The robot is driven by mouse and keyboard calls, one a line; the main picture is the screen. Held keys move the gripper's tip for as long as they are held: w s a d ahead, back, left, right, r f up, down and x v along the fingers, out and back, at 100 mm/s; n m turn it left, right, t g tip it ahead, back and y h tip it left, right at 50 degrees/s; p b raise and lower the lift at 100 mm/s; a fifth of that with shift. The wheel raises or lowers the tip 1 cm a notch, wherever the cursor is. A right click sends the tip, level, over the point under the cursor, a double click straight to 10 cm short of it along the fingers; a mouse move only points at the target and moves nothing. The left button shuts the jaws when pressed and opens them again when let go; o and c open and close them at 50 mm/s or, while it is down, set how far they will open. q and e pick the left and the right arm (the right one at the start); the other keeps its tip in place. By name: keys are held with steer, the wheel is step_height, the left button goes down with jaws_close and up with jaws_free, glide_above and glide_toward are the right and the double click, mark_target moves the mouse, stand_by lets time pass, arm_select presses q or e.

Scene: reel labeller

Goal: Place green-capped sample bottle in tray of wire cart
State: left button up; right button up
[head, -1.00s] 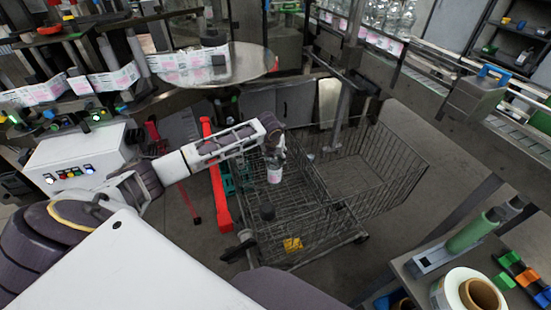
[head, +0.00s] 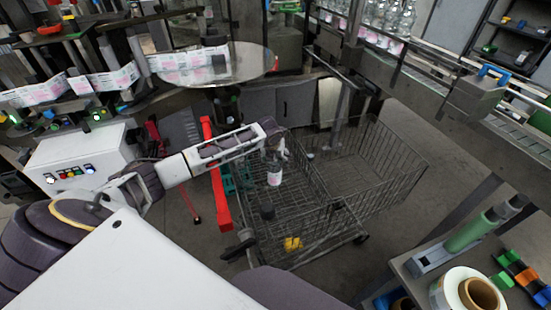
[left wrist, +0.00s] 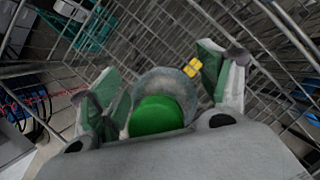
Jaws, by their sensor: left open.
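The sample bottle (head: 274,179), clear with a white and pink label, is upright in the wire cart's basket area in the head view. Its green cap (left wrist: 155,116) shows from above in the left wrist view. My left gripper (head: 277,154) is over the bottle's top. In the left wrist view its two fingers (left wrist: 158,82) stand apart on either side of the bottle, open. The wire cart (head: 390,170) has a mesh basket. The bottle's base contact is too small to tell. My right gripper is not in view.
A yellow item (head: 292,244) and a dark cylinder (head: 267,211) are at the cart's near part. A side table with a label roll (head: 449,291) is at lower right. The cart's right part looks empty.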

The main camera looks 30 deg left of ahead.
arm_select(q)
steer(key=shift+r, duration=0.15)
steer(key=v, duration=1.2)
